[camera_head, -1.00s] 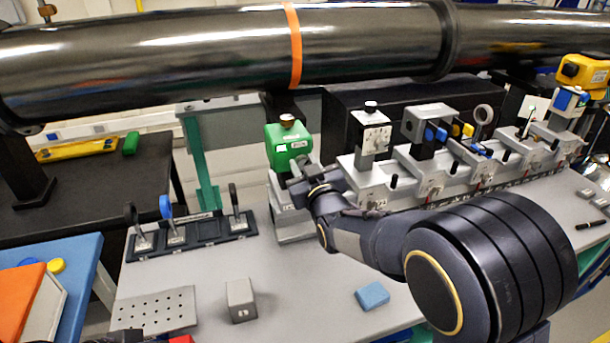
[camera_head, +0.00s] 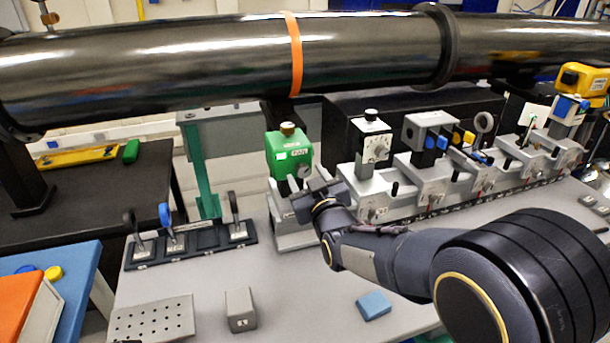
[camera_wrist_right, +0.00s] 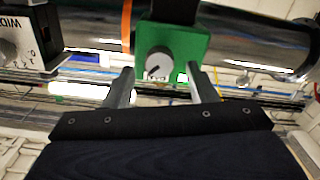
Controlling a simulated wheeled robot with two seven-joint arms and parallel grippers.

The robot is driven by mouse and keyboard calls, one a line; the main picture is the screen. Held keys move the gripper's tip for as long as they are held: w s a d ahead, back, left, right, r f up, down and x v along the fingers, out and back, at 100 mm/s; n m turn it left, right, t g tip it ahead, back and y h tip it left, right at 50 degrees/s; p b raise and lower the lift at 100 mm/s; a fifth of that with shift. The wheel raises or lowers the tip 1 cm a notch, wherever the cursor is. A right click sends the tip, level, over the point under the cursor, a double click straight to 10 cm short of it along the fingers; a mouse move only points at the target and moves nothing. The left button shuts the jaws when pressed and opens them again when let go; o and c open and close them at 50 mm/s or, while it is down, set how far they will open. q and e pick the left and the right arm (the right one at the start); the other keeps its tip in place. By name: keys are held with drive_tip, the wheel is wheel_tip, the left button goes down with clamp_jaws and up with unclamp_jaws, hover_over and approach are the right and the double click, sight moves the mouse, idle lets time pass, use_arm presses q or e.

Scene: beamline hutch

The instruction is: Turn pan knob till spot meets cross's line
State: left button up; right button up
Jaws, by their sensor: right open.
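The green box (camera_head: 289,153) stands on a grey mount under the dark pipe. It has a brass knob on top (camera_head: 288,128) and a grey knob on its front (camera_head: 303,171). In the right wrist view the grey knob (camera_wrist_right: 158,64) with a dark pointer mark faces me. My right gripper (camera_head: 300,186) is open and empty, just below and in front of that front knob. In the wrist view its fingers (camera_wrist_right: 160,80) stand on either side, apart from the knob. A pale card (camera_head: 533,114) stands at the far right; I cannot make out a spot or cross. My left gripper is out of view.
A rail of optics mounts (camera_head: 430,187) runs right of the green box. A tray with upright holders (camera_head: 195,238), a grey block (camera_head: 240,310) and a blue block (camera_head: 373,305) lie on the bench. The pipe (camera_head: 200,60) crosses above.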

drive_tip(key=v, duration=0.5)
drive_tip(key=shift+s+d+b, duration=0.1)
drive_tip(key=shift+s+b, duration=0.2)
drive_tip(key=shift+s, duration=0.05)
drive_tip(key=s+d+f+m+g, duration=0.3)
drive_tip(key=s+d, duration=0.1)
drive_tip(key=d, duration=0.3)
drive_tip(key=s+d+f+m+g, duration=0.2)
drive_tip(key=s+d+f+g, duration=0.1)
drive_tip(key=s+d, duration=0.25)
drive_tip(key=s+d+f+m+g+h, duration=0.1)
drive_tip(key=s+d+f+g, duration=0.1)
drive_tip(key=s, duration=0.8)
drive_tip(key=s+d+f+m+g, duration=0.2)
drive_tip(key=s+d+g, duration=0.1)
drive_tip(key=s, duration=0.7)
drive_tip(key=shift+s+d+f+g+h, duration=0.25)
drive_tip(key=shift+s+d+g+h, duration=0.05)
drive_tip(key=shift+d+h, duration=0.1)
